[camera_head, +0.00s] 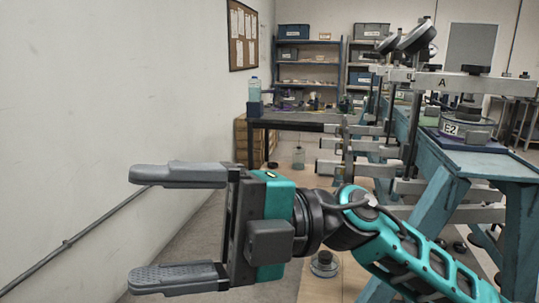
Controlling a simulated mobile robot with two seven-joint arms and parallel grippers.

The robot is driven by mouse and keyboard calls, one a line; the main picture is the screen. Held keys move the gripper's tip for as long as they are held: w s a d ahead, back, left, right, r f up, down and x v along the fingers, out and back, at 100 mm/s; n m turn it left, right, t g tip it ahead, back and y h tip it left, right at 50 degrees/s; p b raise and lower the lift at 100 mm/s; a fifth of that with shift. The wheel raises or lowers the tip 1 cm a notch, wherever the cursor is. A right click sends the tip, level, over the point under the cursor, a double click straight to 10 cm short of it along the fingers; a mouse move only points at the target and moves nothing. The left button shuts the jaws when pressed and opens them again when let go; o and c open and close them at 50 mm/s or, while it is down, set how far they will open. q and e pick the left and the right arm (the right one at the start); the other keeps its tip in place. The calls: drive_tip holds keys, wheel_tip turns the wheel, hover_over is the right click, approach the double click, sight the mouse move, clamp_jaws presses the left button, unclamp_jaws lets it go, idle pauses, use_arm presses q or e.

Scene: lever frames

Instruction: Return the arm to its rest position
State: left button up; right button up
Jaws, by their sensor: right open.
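My right gripper (178,226) is large in the foreground of the head view, left of centre. Its two grey fingers are spread wide and point left towards the white wall, with nothing between them. Its teal and black arm (400,255) comes in from the lower right. My left gripper and left arm are not in view.
A blue frame (437,205) with metal levers (470,84) stands close on the right, beside my arm. A white wall (110,90) fills the left. A dark table (300,117) and shelves (308,65) stand at the back. A round weight (325,264) is on the floor.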

drive_tip(key=w+d+f+m+t+y, duration=0.25)
drive_tip(key=w+m+t, duration=0.25)
drive_tip(key=m+t, duration=0.3)
drive_tip(key=w+d+f+m+t+y, duration=0.2)
drive_tip(key=w+d+m+t+y, duration=0.1)
drive_tip(key=w+m+t, duration=0.4)
drive_tip(key=w+d+f+m+t+h, duration=0.1)
drive_tip(key=d+f+m+t+h, duration=0.45)
drive_tip(key=f+m+h, duration=0.35)
drive_tip(key=w+d+f+m+t+h, duration=0.2)
drive_tip(key=d+f+m+t+h, duration=0.4)
drive_tip(key=f, duration=0.5)
drive_tip(key=s+d+f+m+g+h, duration=0.3)
drive_tip(key=s+f, duration=0.4)
drive_tip(key=f, duration=0.4)
drive_tip(key=s+d+f+m+g+h, duration=0.3)
drive_tip(key=s+d+f+g+h, duration=0.1)
drive_tip(key=f, duration=0.8)
drive_tip(key=s+d+g, duration=0.1)
drive_tip(key=s+d, duration=0.1)
drive_tip(key=s, duration=0.1)
drive_tip(key=shift+s+d, duration=0.2)
drive_tip(key=shift+s, duration=0.15)
